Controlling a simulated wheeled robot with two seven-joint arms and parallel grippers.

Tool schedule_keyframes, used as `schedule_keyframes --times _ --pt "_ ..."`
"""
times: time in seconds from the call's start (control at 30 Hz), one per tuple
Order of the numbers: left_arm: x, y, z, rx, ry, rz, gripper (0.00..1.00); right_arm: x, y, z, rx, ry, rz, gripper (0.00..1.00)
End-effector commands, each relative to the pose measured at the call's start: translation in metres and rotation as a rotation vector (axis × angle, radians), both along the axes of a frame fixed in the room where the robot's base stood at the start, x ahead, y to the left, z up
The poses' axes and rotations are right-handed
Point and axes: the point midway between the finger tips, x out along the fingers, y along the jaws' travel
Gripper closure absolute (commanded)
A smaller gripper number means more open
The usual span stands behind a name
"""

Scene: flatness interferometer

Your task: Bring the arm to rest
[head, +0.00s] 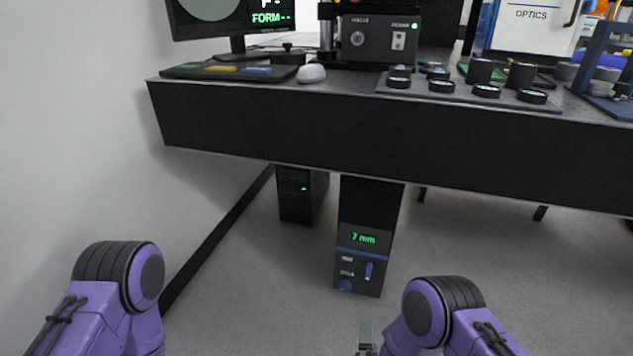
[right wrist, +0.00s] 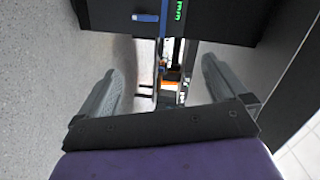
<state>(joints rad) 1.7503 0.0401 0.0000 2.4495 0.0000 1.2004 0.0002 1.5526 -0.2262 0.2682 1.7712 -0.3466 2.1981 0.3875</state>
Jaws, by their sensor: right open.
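My right arm (head: 432,318) is purple with a black joint and sits low in the head view, in front of the table. Only a small part of my right gripper (head: 367,338) shows at the bottom edge there. In the right wrist view my right gripper (right wrist: 160,95) is open, its two grey fingers apart with nothing between them. My left arm (head: 118,295) is at the lower left of the head view, bent; its gripper is out of the picture.
A dark table (head: 380,125) spans the view ahead, carrying a monitor (head: 235,22), a mouse (head: 312,74), a control box (head: 378,40) and a tray of round optics (head: 450,94). Below stand a unit reading "7 mm" (head: 363,262) and a black computer (head: 298,196). A wall is left.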

Motion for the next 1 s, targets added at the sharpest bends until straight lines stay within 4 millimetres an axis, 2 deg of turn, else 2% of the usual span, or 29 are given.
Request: schedule_keyframes --times 0.17,0.23,0.4,0.53,0.8,1.0 --pt "-0.001 0.0 -0.002 0.0 0.002 0.001 0.57 -0.026 -0.004 -0.03 -0.175 0.193 0.107 0.0" --pt "-0.001 0.0 -0.006 0.0 0.002 0.001 0.57 -0.042 -0.011 -0.048 -0.269 0.3 0.165 0.0" --pt "-0.002 -0.001 -0.021 -0.001 0.003 0.002 0.57 -0.09 -0.041 -0.09 -0.474 0.568 0.299 0.0" --pt "-0.002 -0.001 -0.034 -0.003 0.003 0.001 0.57 -0.132 -0.07 -0.115 -0.593 0.77 0.393 0.0" --pt "-0.003 -0.002 -0.062 -0.004 0.004 0.002 0.57 -0.219 -0.126 -0.14 -0.71 1.126 0.523 0.0" --pt "-0.004 -0.002 -0.089 -0.005 0.006 0.003 0.57 -0.264 -0.159 -0.147 -0.704 1.295 0.511 0.0"
